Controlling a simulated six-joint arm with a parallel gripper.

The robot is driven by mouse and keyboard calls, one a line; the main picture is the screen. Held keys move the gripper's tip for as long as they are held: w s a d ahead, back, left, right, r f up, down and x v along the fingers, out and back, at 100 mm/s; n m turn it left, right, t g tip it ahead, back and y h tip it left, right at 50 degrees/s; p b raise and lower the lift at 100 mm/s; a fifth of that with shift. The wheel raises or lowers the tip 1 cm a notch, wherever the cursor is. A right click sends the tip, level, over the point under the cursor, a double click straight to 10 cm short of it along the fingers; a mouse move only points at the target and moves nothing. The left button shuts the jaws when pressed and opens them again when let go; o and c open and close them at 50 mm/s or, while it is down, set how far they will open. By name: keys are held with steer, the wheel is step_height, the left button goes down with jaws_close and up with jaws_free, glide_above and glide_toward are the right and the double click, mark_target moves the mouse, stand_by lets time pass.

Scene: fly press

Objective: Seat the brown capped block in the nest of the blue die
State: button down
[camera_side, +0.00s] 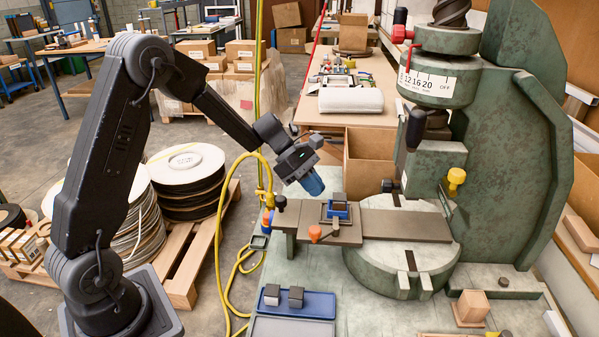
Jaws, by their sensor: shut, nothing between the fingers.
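The blue die (341,214) sits on the grey slide plate in front of the press. A small brown block with a dark top (339,198) stands at the die, its lower part hidden behind the blue front wall. I cannot tell how deep it sits in the nest. My gripper (313,186), with blue fingers, is shut and empty. It points down and right, above and to the left of the die, apart from the block.
A blue tray (318,304) with two grey-topped blocks (272,294) lies at the front. The green press (520,150) rises to the right. An orange knob (315,233) is beside the die.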

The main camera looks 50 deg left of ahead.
mark_target(337, 199)
steer(key=shift+w+d, duration=0.2)
steer(key=shift+d, duration=0.35)
steer(key=shift+w+d, duration=0.2)
steer(key=shift+d, duration=0.35)
steer(key=shift+w+d, duration=0.2)
steer(key=shift+d, duration=0.35)
steer(key=shift+w+d, duration=0.15)
steer(key=shift+d, duration=0.35)
steer(key=shift+a, duration=0.1)
